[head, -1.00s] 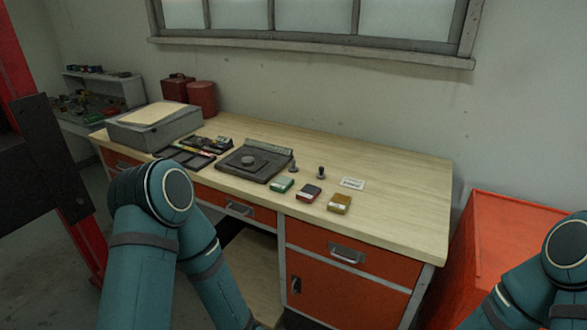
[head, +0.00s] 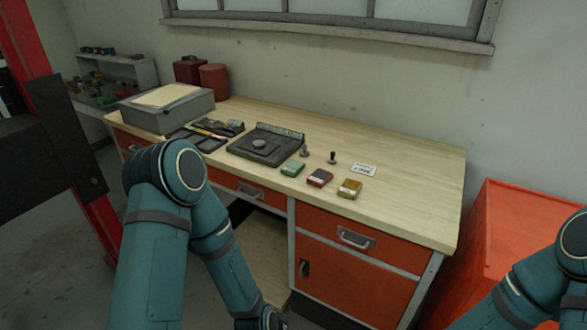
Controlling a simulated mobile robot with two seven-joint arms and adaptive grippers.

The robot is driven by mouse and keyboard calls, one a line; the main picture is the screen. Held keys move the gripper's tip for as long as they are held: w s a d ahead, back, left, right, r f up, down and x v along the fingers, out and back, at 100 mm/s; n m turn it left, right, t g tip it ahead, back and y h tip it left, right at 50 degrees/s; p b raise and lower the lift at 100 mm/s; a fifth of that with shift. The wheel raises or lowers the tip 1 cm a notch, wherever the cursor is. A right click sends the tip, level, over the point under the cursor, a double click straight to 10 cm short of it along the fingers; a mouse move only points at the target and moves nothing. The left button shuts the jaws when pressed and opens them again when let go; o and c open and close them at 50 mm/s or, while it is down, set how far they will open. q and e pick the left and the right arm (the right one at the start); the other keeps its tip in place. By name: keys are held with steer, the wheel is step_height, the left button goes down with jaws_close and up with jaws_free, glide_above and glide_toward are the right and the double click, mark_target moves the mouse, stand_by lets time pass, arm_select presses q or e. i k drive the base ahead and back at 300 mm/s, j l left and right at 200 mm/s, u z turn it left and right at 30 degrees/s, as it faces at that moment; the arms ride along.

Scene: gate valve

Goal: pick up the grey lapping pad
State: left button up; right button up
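A small round grey piece (head: 260,144), which looks like the grey lapping pad, lies on a dark square plate (head: 244,153) on the workbench. I cannot tell its exact shape at this size. My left arm crosses the lower left of the head view, in front of the bench, and its lower end runs out at the bottom edge. My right arm shows only in part at the lower right corner. Neither gripper's fingers show in the head view.
The bench (head: 415,185) holds green (head: 292,168), dark red (head: 319,178) and yellow (head: 349,188) boxes, two small upright knobs (head: 332,157), a label card (head: 363,169), a black tray (head: 196,140) and a grey case (head: 166,118). Its right end is clear. An orange cabinet (head: 510,235) stands right.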

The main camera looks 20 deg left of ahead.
mark_target(303, 153)
steer(key=j+z, duration=0.1)
steer(key=z, duration=0.75)
steer(key=j+z, duration=0.9)
steer(key=k+j+z, duration=0.2)
steer(key=j, duration=0.2)
steer(key=k+j+z, duration=0.2)
steer(key=j, duration=0.2)
